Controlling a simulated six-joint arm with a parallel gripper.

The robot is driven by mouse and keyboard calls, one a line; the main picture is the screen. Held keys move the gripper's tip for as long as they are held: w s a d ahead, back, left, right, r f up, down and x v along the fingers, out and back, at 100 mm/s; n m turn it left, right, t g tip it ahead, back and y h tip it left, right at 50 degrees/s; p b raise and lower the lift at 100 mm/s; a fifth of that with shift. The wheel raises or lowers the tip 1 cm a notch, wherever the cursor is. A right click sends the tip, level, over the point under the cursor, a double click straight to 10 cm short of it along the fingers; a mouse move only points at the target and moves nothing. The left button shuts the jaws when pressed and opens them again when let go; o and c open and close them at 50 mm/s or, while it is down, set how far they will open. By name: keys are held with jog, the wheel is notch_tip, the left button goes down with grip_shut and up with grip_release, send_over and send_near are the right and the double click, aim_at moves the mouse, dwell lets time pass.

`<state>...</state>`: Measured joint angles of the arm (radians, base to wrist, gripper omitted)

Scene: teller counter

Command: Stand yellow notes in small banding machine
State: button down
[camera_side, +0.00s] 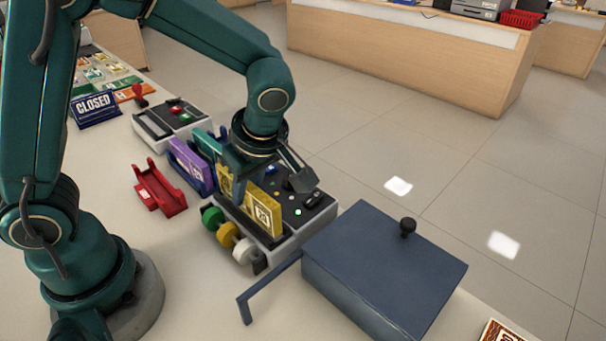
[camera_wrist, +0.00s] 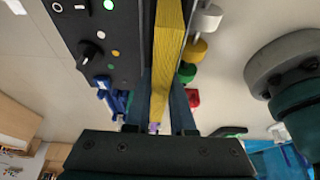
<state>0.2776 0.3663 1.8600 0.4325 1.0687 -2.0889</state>
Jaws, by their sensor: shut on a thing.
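The yellow notes (camera_side: 264,211) are an upright block on edge, at the slot along the front of a dark-topped banding machine (camera_side: 318,210). Green, yellow and white rolls (camera_side: 228,235) sit on the machine's near side. My gripper (camera_side: 236,182) is shut on the yellow notes from above, near their left end. In the wrist view the notes (camera_wrist: 168,45) run between the two fingers (camera_wrist: 163,105), beside the machine's black control panel (camera_wrist: 105,35). Their lower edge is hidden, so I cannot tell whether they rest on the slot floor.
Purple notes (camera_side: 190,168) and teal notes (camera_side: 207,146) stand upright just left of the machine. A red holder (camera_side: 158,188) lies nearer, and another machine (camera_side: 168,122) stands behind. A blue box (camera_side: 385,270) with a black knob is close on the right.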

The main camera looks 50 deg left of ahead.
jog(key=shift+f, duration=0.45)
jog(key=c, duration=0.7)
grip_release()
jog(key=shift+r, duration=0.1)
jog(key=shift+r, duration=3.4)
